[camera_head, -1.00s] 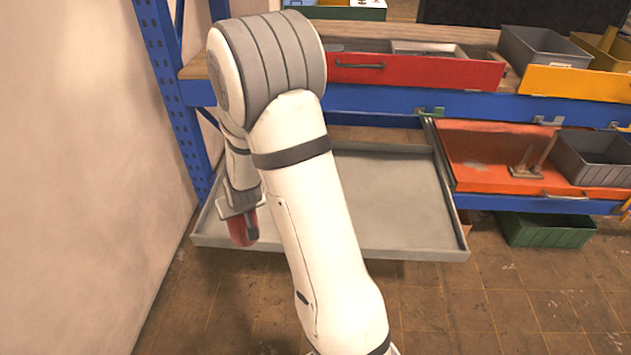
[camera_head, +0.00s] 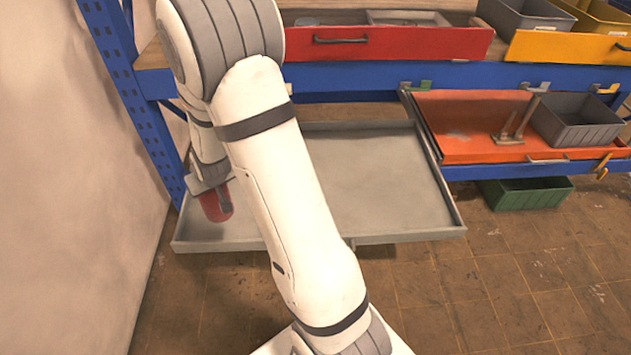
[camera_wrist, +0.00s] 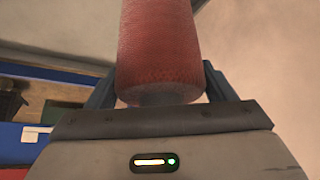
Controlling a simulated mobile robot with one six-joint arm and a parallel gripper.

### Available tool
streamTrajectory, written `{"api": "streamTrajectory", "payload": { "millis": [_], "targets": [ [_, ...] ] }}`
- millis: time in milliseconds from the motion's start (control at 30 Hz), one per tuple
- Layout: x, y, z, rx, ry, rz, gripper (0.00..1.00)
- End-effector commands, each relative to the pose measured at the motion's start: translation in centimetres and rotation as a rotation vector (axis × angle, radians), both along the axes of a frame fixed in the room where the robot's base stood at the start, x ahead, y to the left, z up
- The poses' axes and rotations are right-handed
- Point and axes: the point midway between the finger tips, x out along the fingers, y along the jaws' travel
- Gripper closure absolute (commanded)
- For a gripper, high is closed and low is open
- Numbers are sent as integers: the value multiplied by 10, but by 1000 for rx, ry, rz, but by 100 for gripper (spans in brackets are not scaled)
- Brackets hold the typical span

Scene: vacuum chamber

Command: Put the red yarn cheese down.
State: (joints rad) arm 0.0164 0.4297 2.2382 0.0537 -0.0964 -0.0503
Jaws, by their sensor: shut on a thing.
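The red yarn cheese (camera_head: 215,203) is a red, slightly tapered cylinder at the left in the head view. It also fills the top middle of the wrist view (camera_wrist: 158,50). My gripper (camera_head: 224,201) is shut on it, with a dark finger on either side in the wrist view. The cheese hangs over the left part of a grey, shallow-rimmed tray (camera_head: 380,190). I cannot tell whether its lower end touches the tray. My arm hides part of the tray's middle.
The visible right part of the tray is empty. Right of it is an orange tray (camera_head: 470,125) with a grey bin (camera_head: 578,122). A red drawer (camera_head: 385,44) is above, a green bin (camera_head: 525,194) below. A blue rack post (camera_head: 130,90) and pale wall (camera_head: 70,150) stand left.

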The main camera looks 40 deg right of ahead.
Motion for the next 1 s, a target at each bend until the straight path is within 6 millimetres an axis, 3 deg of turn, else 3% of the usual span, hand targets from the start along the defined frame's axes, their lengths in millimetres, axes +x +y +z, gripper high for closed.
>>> {"api": "streamTrajectory", "payload": {
  "millis": [33, 300, 1000],
  "targets": [
    [6, -5, -19, -1, -4, -8, 71],
    [34, -39, -66, -9, -3, -54, 71],
    [79, -134, -158, -6, -3, -154, 71]
  ]
}}
